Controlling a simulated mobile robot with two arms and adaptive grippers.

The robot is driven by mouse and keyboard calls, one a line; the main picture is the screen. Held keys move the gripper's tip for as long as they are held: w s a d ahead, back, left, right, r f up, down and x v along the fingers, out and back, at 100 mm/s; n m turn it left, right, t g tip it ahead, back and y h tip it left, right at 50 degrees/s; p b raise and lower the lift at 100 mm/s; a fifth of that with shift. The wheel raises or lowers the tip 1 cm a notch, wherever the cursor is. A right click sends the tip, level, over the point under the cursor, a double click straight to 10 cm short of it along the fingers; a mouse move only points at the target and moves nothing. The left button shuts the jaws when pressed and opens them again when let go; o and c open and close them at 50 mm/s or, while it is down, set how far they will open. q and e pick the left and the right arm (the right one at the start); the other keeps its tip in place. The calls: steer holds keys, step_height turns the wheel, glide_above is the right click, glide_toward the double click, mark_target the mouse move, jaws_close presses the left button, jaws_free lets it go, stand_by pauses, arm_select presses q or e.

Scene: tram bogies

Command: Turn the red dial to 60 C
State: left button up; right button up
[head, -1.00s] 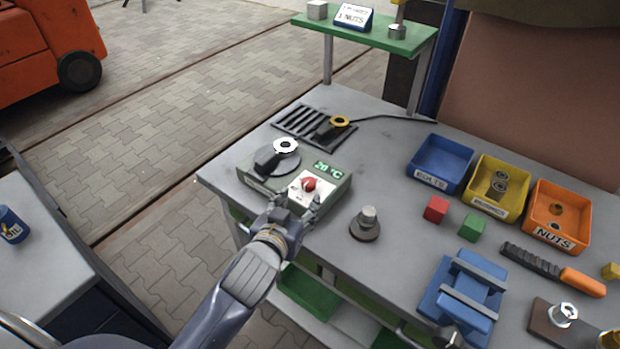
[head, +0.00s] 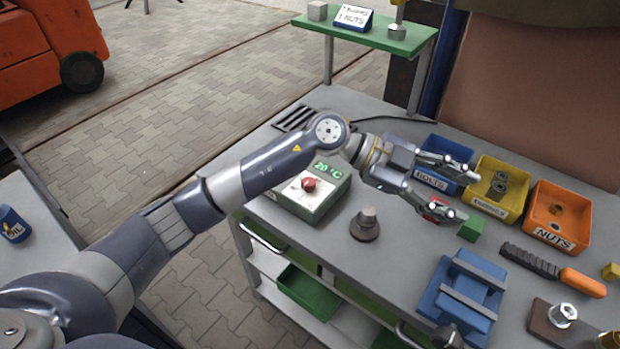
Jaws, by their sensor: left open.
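The red dial (head: 309,184) sits on the pale front panel of a grey-green heater box (head: 325,203) near the left end of the bench. The box's green display (head: 327,167) appears to read 20 °C. My left gripper (head: 466,198) is open and empty, well to the right of the dial, over the bench in front of the blue and yellow bins. My right gripper does not show.
A bolt on a round base (head: 365,225) stands right of the heater. A red block (head: 433,208) is partly hidden by my left gripper. Blue (head: 458,150), yellow (head: 484,207) and orange (head: 540,228) bins line the back. A blue vise (head: 480,305) stands in front.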

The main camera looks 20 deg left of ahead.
mark_target(310, 181)
arm_select(q)
steer(key=w+a+f+n+y, duration=0.1)
steer(key=w+a+f+y, duration=0.1)
steer(key=a+y, duration=0.1)
steer(key=w+a+f+y, duration=0.2)
steer(key=a, duration=0.4)
steer(key=w+a+f+n+y, duration=0.1)
steer(key=w+a+f+y, duration=0.1)
steer(key=a+y, duration=0.1)
steer(key=shift+a+n+y, duration=0.3)
steer(key=shift+a, duration=0.4)
steer(key=w+a+r+n+y, duration=0.1)
steer(key=a+n+y, duration=0.15)
steer(key=a, duration=0.45)
steer(key=w+a+r+n+y, duration=0.2)
steer(key=a+y, duration=0.2)
steer(key=a, duration=0.4)
steer(key=shift+t+h, duration=0.25)
steer(key=shift+t, duration=0.05)
steer(key=f+p, duration=0.1)
steer(key=f, duration=0.2)
steer(key=f+p, duration=0.1)
steer(key=f, duration=0.2)
steer(key=f+p, duration=0.1)
steer(key=f, duration=0.2)
steer(key=shift+s+d+f, duration=0.15)
steer(key=shift+d+f, duration=0.05)
steer(key=shift+d, duration=0.05)
steer(key=shift+f, duration=0.7)
steer(key=c, duration=1.1)
